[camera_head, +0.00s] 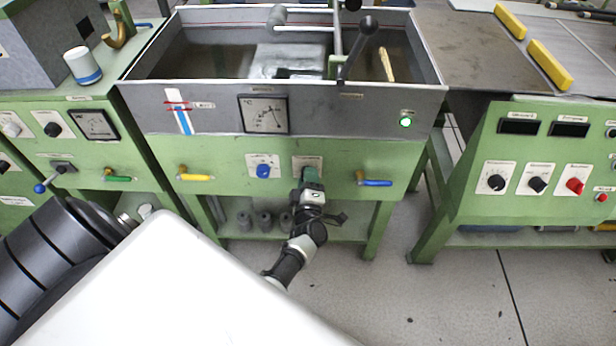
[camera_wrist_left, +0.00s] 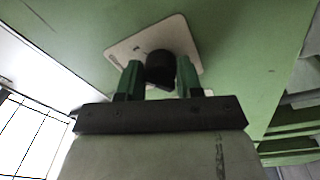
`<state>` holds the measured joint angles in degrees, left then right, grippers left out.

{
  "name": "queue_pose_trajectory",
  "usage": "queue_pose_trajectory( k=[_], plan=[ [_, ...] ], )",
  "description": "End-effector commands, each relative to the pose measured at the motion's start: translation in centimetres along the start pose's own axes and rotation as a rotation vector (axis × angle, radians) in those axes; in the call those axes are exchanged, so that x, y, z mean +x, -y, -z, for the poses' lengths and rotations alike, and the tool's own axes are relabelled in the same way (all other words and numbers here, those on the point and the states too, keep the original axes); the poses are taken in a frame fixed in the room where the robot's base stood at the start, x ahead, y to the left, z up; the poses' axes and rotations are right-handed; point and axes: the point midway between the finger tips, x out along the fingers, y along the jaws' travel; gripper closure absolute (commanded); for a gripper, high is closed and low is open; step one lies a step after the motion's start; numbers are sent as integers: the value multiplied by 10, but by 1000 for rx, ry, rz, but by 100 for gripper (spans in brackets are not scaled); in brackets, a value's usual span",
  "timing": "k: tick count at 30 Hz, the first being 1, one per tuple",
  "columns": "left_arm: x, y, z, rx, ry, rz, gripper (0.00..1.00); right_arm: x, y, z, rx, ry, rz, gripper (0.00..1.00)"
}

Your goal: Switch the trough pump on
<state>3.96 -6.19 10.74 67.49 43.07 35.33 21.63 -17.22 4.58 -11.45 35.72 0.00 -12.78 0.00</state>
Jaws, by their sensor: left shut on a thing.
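The trough (camera_head: 215,121) is a grey metal basin on a green frame, with a dial gauge and a lit green lamp (camera_head: 405,122) on its front. Below it, the green front panel carries a white plate (camera_head: 307,160) with a black knob, which the gripper hides in the head view. In the left wrist view the black knob (camera_wrist_left: 160,67) sits on its white plate (camera_wrist_left: 184,34). My left gripper (camera_head: 311,176) is at this plate. Its green fingers (camera_wrist_left: 160,80) are on both sides of the knob and shut on it. My right gripper is not in view.
On the trough's panel are a blue knob (camera_head: 263,171), a yellow lever (camera_head: 196,177) and a blue lever (camera_head: 374,183). A control panel with a red knob (camera_head: 575,186) stands at right. A white and blue cup (camera_head: 82,66) stands at left. The floor at lower right is clear.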

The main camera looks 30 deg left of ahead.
Motion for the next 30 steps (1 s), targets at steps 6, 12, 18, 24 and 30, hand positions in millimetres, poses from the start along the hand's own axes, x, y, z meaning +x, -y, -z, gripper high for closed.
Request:
queue_pose_trajectory(
  k=[6, 12, 18, 24, 30],
  plan=[
    [-1, 2, -1, 69, 6, -2, 88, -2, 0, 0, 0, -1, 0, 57],
    [-1, 2, -1, 90, 7, -4, 88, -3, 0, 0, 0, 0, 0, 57],
    [-1, 2, 0, 93, 7, -4, 88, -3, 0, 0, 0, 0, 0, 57],
    [-1, 2, 0, 92, 7, -4, 55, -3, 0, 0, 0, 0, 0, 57],
    [0, 1, 0, 91, 6, -5, 40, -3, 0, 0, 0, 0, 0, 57]
  ],
)
